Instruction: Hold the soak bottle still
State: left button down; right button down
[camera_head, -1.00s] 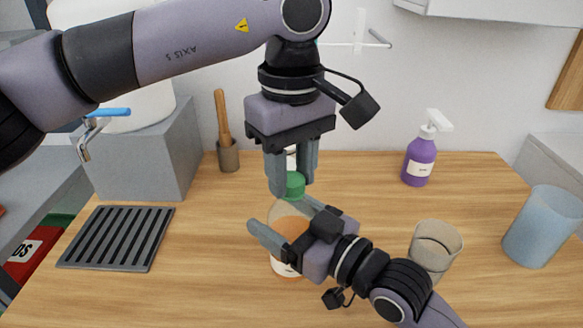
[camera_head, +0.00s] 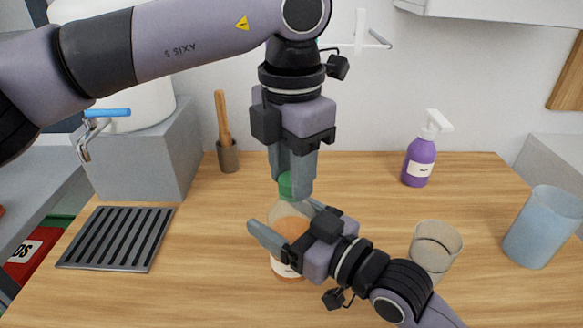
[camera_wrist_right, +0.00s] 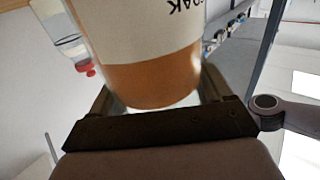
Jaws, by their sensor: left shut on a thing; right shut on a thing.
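The soak bottle (camera_head: 288,216) stands on the wooden counter in the head view. It is clear, with orange liquid, a pale label and a green cap (camera_head: 285,186). My right gripper (camera_head: 281,224) is shut on the bottle's body from the front right. In the right wrist view the bottle (camera_wrist_right: 150,62) fills the space between the fingers, with "OAK" readable upside down on its label. My left gripper (camera_head: 294,183) points down from above and is shut on the green cap. Its fingers hide part of the cap, and the right gripper hides part of the bottle.
A clear cup (camera_head: 435,248) and a blue tumbler (camera_head: 543,228) stand to the right. A purple pump bottle (camera_head: 419,160) is at the back. A pestle pot (camera_head: 228,155) stands behind.

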pick_arm(q)
jog(key=n, duration=0.9)
jog(key=shift+n, duration=0.3)
jog(key=n, duration=0.4)
jog(key=shift+n, duration=0.4)
jog(key=n, duration=0.5)
jog(key=shift+r, duration=0.1)
jog(key=shift+r, duration=0.15)
jog(key=shift+r, duration=0.95)
jog(key=shift+r, duration=0.1)
